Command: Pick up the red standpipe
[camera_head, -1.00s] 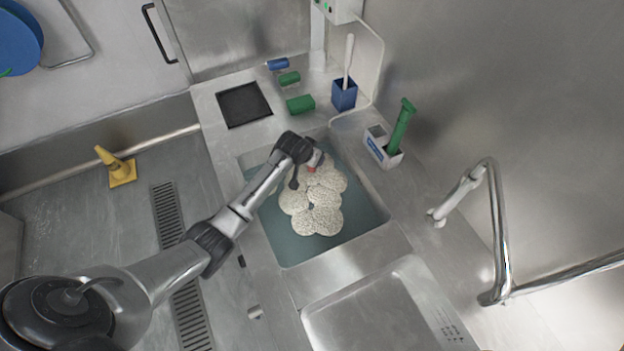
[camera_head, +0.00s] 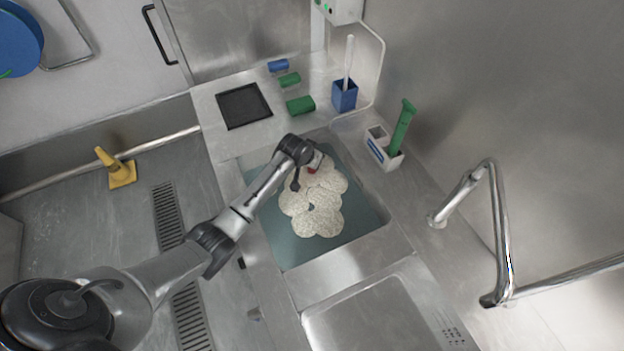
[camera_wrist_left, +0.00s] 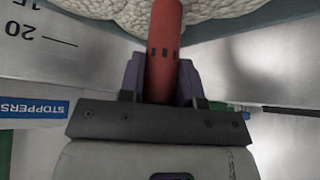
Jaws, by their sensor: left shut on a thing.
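The red standpipe (camera_wrist_left: 162,50) shows in the left wrist view as a red tube with dark slots, between the fingers of my left gripper (camera_wrist_left: 160,85). The gripper is shut on it. In the head view only a small red part of the standpipe (camera_head: 312,169) shows by my left gripper (camera_head: 310,172), over the far end of the sink (camera_head: 277,243). Pale foam (camera_head: 318,208) lies in the sink below and around it, so the pipe's lower end is hidden. My right gripper is not in view.
A blue holder with a brush (camera_head: 344,95) and a white stoppers box (camera_head: 384,150) with a green pipe (camera_head: 403,127) stand beyond the sink. Green and blue cylinders (camera_head: 300,105) lie on the counter. A steel tap (camera_head: 497,230) stands at the right.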

